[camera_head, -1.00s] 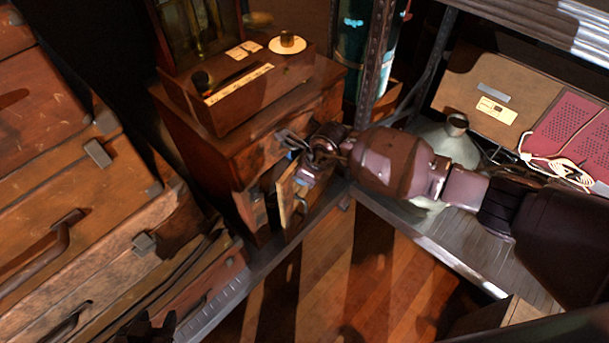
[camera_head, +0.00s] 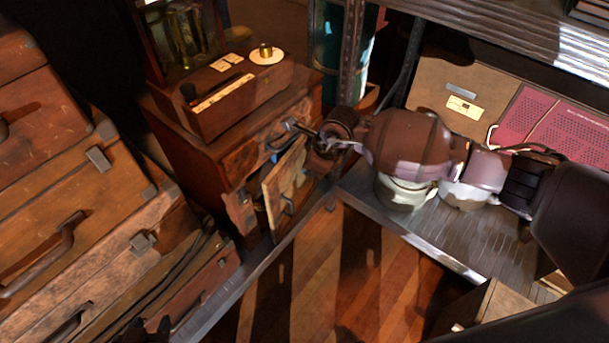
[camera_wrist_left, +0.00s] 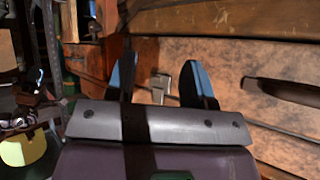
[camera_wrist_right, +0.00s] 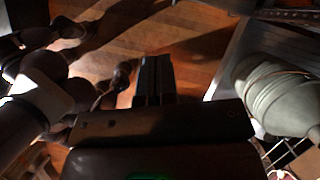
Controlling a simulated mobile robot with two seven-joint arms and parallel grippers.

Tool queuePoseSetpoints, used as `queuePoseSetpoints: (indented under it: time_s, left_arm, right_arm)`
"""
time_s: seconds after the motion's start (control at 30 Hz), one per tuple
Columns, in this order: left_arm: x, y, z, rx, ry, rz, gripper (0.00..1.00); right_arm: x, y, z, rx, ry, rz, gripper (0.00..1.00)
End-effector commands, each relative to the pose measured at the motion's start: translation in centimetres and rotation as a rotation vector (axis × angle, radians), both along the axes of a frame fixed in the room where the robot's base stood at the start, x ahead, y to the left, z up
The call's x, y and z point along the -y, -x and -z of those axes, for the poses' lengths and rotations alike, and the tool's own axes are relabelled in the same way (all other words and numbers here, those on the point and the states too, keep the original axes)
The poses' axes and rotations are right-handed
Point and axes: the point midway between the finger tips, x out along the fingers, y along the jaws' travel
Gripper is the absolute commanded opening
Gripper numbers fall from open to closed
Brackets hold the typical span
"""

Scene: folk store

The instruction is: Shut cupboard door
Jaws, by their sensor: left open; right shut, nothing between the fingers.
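The wooden cupboard (camera_head: 185,150) stands at the back left of the shelf corner. Its small door (camera_head: 284,185) is ajar, with a dark gap between its left edge and the frame. A metal handle (camera_head: 288,206) is on the door's face. My right gripper (camera_head: 298,130) is shut and empty by the door's upper right; I cannot tell whether it touches. Its closed fingers also show in the right wrist view (camera_wrist_right: 153,78), above the wooden floor. My left gripper (camera_wrist_left: 155,80) is open and empty, facing the suitcases in the left wrist view.
Stacked suitcases (camera_head: 90,200) fill the left side. A metal shelf (camera_head: 455,235) runs to the right, with a pale jar (camera_head: 402,193) under my right arm and a red-and-tan case (camera_head: 540,118) behind. A metal post (camera_head: 350,55) stands right of the cupboard.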

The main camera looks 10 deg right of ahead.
Motion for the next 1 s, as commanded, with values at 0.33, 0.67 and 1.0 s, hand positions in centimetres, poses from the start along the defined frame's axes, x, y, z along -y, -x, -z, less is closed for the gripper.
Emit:
queuePoseSetpoints:
  time_s: [0.33,0.67,1.0]
  left_arm:
    - [-0.3,1.2,1.6,-0.028,-0.01,0.002,0.48]
    - [0.1,0.0,5.3,-0.032,-0.05,0.053,0.48]
    - [0.7,0.2,9.2,-0.077,-0.082,0.101,0.48]
  right_arm:
    - [-1.3,1.6,0.3,-0.025,-0.094,-0.053,0.0]
    - [-7.0,4.4,5.9,0.074,-0.7,-0.196,0.0]
    - [-0.3,3.3,11.2,0.484,-1.011,0.056,0.0]
